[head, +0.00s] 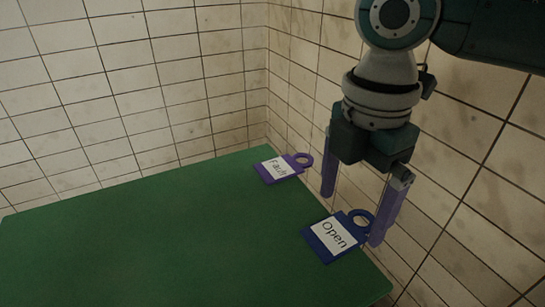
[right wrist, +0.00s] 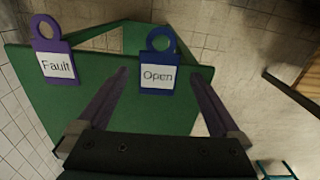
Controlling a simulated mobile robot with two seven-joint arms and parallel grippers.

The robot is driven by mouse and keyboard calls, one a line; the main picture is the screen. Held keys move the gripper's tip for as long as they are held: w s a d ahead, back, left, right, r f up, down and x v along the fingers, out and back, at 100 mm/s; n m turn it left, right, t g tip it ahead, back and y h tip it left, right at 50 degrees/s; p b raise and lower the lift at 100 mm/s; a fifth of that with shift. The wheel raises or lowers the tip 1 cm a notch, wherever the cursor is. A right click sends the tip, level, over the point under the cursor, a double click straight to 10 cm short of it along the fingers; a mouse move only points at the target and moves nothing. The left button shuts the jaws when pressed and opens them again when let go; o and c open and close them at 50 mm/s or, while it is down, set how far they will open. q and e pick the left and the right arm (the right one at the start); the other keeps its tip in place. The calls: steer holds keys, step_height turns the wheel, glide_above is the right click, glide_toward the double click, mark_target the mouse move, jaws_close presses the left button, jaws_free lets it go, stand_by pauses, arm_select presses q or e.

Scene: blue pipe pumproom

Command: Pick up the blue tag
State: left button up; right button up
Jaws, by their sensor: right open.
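The blue tag (head: 333,238) has a white "Open" label and a ring at one end. It lies flat at the right edge of the green table, its ring at the edge. In the right wrist view the blue tag (right wrist: 158,78) shows between and beyond the two fingers. My right gripper (head: 355,215) is open and empty, pointing down by the table's right edge, near the tag's ring. It also shows in the right wrist view (right wrist: 165,85). I cannot tell whether a finger touches the tag. My left gripper is not in view.
A purple tag (head: 280,168) labelled "Fault" lies farther back on the same edge; it also shows in the right wrist view (right wrist: 55,62). The green table (head: 150,235) is otherwise bare. Tiled walls (head: 150,90) stand behind and to the right, close to my gripper.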

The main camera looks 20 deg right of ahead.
mark_target(344, 229)
step_height(344, 229, down, 3)
steer(key=shift+r, duration=0.1)
steer(key=shift+c, duration=0.2)
steer(key=c, duration=1.2)
